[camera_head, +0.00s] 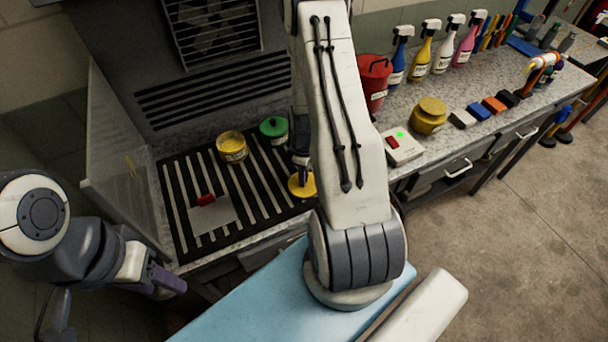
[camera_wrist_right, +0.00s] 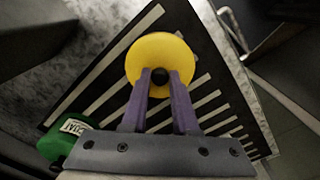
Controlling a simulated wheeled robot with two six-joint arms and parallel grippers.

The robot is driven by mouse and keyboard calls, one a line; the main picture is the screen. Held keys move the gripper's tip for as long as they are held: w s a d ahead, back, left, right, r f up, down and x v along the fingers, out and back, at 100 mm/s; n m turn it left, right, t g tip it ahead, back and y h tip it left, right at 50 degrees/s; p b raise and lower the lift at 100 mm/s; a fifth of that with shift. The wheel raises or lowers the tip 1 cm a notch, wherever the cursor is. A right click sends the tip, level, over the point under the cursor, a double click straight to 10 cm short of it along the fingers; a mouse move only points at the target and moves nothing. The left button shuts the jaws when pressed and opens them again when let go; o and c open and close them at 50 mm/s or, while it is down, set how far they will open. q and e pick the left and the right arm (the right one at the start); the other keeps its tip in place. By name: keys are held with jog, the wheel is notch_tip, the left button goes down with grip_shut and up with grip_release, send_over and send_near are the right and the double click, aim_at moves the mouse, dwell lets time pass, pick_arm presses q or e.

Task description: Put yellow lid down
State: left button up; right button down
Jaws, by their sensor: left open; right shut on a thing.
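The yellow lid (camera_head: 302,187) is a round disc with a dark knob, at the right side of the black-and-white slatted surface (camera_head: 185,195). My right gripper (camera_head: 300,168) is shut on its knob, largely hidden behind my arm in the head view. In the right wrist view the purple fingers (camera_wrist_right: 162,80) close on the knob of the lid (camera_wrist_right: 150,50). I cannot tell whether the lid touches the slats. An open yellow container (camera_head: 232,150) stands on the slats. My left gripper (camera_head: 168,282) is open and empty, off the front left of the bench.
A green-lidded jar (camera_head: 274,130) stands beside the yellow container; it also shows in the wrist view (camera_wrist_right: 58,142). A grey plate with a red handle (camera_head: 211,212) lies front left on the slats. A scale (camera_head: 401,146), yellow jar (camera_head: 429,116) and red bucket (camera_head: 374,82) stand right.

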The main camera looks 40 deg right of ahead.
jog(key=shift+f, duration=0.6)
jog(key=shift+f, duration=0.2)
jog(key=c, duration=0.7)
grip_release()
